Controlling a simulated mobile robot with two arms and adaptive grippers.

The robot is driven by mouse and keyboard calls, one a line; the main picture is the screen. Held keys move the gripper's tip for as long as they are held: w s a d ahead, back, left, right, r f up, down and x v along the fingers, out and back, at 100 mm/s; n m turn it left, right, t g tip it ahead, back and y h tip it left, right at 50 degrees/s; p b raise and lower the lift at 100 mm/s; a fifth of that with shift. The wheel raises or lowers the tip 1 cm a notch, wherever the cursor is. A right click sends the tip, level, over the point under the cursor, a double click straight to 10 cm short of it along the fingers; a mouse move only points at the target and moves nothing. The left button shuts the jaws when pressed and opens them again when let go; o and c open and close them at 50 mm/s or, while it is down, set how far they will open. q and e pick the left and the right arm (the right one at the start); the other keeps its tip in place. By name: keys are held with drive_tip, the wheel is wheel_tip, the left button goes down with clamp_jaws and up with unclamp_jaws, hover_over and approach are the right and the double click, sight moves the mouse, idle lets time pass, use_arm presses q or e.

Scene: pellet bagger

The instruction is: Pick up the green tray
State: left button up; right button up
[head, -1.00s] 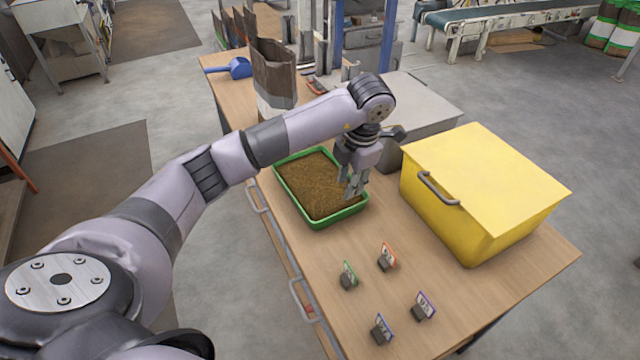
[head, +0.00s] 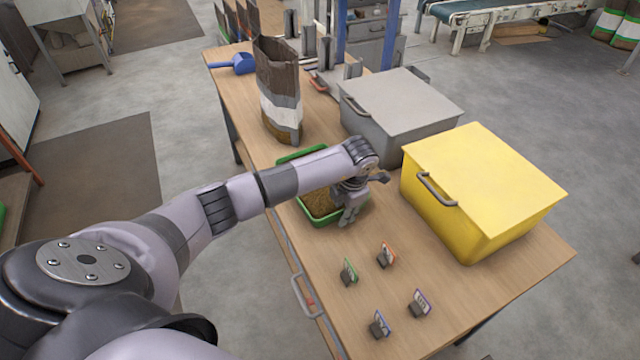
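The green tray (head: 318,222) stands on the wooden table and holds brown pellets. My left arm crosses over it and hides its middle. Its back rim and front corner still show. My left gripper (head: 347,220) points down at the tray's right front rim, with its fingers at or very near the rim. I cannot tell whether they touch it or how far apart they are. My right gripper is not in view.
A yellow lidded bin (head: 475,200) stands right of the tray, and a grey lidded bin (head: 400,110) behind it. An open brown bag (head: 280,100) and a blue scoop (head: 238,63) are at the back left. Several small label holders (head: 385,256) stand in front.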

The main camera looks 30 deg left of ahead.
use_arm(q)
drive_tip(key=shift+c, duration=0.5)
clamp_jaws()
drive_tip(key=shift+r, duration=0.1)
